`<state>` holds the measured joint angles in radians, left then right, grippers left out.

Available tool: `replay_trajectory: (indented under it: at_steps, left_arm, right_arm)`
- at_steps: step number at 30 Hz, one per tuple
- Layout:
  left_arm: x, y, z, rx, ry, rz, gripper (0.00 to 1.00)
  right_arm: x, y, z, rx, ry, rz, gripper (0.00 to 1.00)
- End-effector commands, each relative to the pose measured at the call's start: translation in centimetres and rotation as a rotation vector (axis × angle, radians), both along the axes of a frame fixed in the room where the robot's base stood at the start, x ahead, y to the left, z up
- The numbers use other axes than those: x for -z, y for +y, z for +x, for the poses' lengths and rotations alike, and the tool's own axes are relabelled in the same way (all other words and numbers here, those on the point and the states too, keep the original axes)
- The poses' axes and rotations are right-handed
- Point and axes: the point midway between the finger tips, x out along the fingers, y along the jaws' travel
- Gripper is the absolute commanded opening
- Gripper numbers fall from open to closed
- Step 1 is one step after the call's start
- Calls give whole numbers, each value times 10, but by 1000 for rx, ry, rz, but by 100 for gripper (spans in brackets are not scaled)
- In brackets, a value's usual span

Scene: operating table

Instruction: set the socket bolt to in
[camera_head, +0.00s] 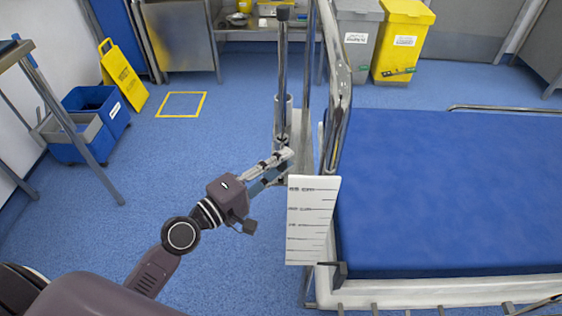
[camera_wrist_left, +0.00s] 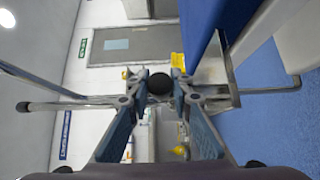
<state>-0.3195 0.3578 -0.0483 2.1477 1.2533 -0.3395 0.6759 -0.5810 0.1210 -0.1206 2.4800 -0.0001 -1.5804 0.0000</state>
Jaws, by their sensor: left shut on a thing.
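The metal socket (camera_head: 282,125) is an upright tube beside the operating table's left side, with a thin pole (camera_head: 283,65) with a dark cap standing in it. My left gripper (camera_head: 284,160) reaches from the lower left to the socket's lower part. In the left wrist view its fingertips (camera_wrist_left: 160,88) are closed around a small dark round knob (camera_wrist_left: 160,82), which looks like the socket bolt's. How deep the bolt sits is hidden by the fingers. My right gripper is not in view.
The blue operating table (camera_head: 450,190) fills the right side, with a metal rail (camera_head: 340,110) along its left edge. A white scale board (camera_head: 313,222) hangs just right of my left gripper. Blue buckets (camera_head: 98,112) and a yellow sign (camera_head: 123,75) stand left; floor between is clear.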

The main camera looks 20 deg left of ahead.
Motion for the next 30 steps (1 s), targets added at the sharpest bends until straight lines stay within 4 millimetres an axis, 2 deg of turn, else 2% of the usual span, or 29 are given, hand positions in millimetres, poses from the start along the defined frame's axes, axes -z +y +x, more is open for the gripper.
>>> replay_trajectory:
  at_steps: [8,16,24,25,30]
  left_arm:
    - [0,1,3,0,0,1,0]
    - [0,8,28,0,0,1,0]
    - [0,9,29,-3,-1,0,0]
    - [0,9,29,-3,-1,0,23]
    - [0,9,29,-2,-1,0,39]
  right_arm:
    - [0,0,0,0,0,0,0]
    - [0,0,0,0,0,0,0]
    - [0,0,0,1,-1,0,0]
    - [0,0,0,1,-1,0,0]
    - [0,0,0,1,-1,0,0]
